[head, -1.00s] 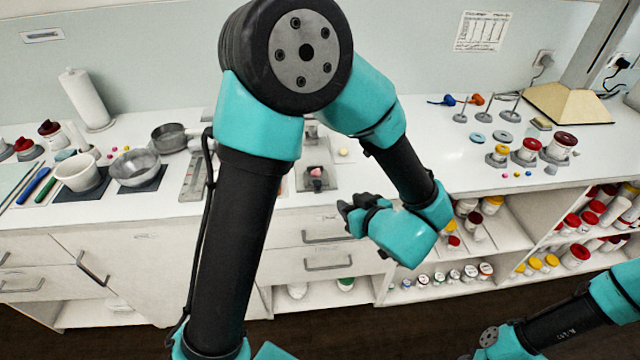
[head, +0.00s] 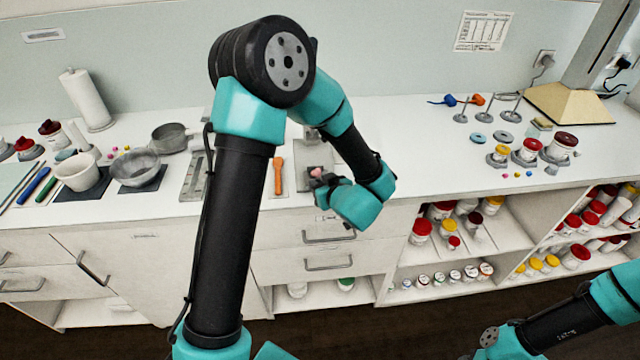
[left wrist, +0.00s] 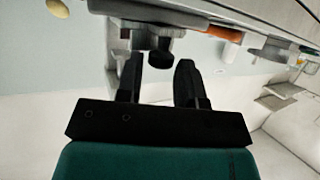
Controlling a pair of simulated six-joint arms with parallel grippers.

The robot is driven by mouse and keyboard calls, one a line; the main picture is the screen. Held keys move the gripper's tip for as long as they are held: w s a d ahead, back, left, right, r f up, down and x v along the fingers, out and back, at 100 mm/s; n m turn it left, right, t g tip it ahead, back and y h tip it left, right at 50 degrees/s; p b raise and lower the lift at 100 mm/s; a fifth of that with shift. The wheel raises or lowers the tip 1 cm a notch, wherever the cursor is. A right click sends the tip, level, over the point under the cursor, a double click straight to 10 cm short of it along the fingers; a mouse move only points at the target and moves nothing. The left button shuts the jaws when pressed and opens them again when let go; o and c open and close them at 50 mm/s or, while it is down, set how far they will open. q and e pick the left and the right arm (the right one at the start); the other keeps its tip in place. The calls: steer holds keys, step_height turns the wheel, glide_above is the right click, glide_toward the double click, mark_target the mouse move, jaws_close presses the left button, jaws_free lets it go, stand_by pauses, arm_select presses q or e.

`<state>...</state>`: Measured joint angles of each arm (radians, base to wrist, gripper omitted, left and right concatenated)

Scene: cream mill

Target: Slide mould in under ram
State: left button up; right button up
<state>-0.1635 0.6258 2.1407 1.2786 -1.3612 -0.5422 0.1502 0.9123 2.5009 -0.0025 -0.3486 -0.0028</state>
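A small grey press-like stand (head: 313,150) is at the middle of the counter, mostly behind my left arm. A pink piece (head: 316,172) shows at its front; I cannot tell clearly whether it lies in the mould. My left gripper (head: 324,181) is at the front of this stand, close to the pink piece. In the left wrist view its two fingers (left wrist: 160,72) are apart, with a dark round knob (left wrist: 160,55) just beyond and between their tips. Contact is not clear. The ram cannot be told apart clearly.
An orange-handled tool (head: 279,175) lies left of the stand, and a grey scale-like bar (head: 194,176) farther left. Bowls (head: 135,167) stand at left. Weights and lidded jars (head: 530,150) stand at right. The counter between stand and jars is clear.

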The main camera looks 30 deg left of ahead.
arm_select(q)
steer(key=shift+w+a+f, duration=0.2)
steer(key=shift+w+a, duration=0.05)
steer(key=shift+a, duration=0.15)
jaws_close()
